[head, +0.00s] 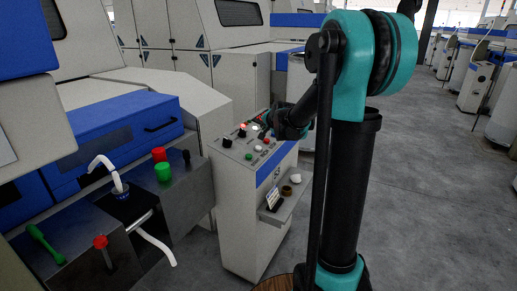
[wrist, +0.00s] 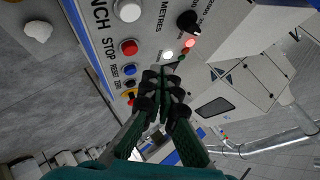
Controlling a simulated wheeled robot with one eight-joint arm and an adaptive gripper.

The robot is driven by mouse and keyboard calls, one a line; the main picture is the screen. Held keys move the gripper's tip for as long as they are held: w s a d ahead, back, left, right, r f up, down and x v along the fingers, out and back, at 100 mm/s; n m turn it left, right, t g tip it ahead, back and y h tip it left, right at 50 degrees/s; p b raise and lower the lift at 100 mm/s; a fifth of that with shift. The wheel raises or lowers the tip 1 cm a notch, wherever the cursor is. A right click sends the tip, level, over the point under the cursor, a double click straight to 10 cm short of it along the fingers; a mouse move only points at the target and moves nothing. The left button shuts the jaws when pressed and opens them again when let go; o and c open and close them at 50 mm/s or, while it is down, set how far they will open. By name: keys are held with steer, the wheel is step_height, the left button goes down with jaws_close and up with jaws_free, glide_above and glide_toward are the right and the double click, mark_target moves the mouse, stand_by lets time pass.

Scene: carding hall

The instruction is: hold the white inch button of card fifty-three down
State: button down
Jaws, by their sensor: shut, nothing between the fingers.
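The white inch button (wrist: 127,10) sits at the top edge of the wrist view, beside the lettering "INCH". The fingertips are well apart from the inch button, beyond the red stop button (wrist: 129,47) and the blue reset button (wrist: 130,69). In the head view my gripper (head: 272,126) hovers at the panel's far right side, tips partly hidden. The card's number is unreadable.
A lit white lamp (wrist: 168,54), a lit red lamp (wrist: 189,42) and a black knob (wrist: 188,21) stand near my fingers. The machine's open front (head: 100,215) lies left; the aisle floor (head: 440,180) is clear.

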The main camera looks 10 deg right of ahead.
mark_target(260, 149)
steer(key=shift+w+a+f, duration=0.2)
steer(key=shift+a+f, duration=0.05)
steer(key=shift+f, duration=0.95)
steer(key=shift+w+a+f, duration=0.15)
steer(key=shift+a+f, duration=0.05)
steer(key=shift+f, duration=0.95)
steer(key=shift+w+a+f, duration=0.2)
steer(key=shift+a+f, duration=0.05)
steer(key=shift+f, duration=0.95)
steer(key=shift+a+f, duration=0.1)
steer(key=shift+f, duration=0.25)
steer(key=shift+w+a+f, duration=0.1)
steer(key=shift+w+f, duration=0.05)
steer(key=shift+f, duration=0.35)
steer(key=shift+r, duration=0.1)
stand_by(2.2)
steer(key=shift+d+r, duration=0.2)
steer(key=shift+r, duration=0.6)
steer(key=shift+s+d+r, duration=0.15)
steer(key=shift+s+r, duration=0.05)
steer(key=shift+r, duration=0.6)
steer(key=shift+s+d+r, duration=0.15)
steer(key=shift+d+r, duration=0.05)
steer(key=shift+r, duration=0.65)
steer(key=shift+s+d+r, duration=0.15)
steer(key=shift+s+r, duration=0.05)
steer(key=shift+r, duration=0.6)
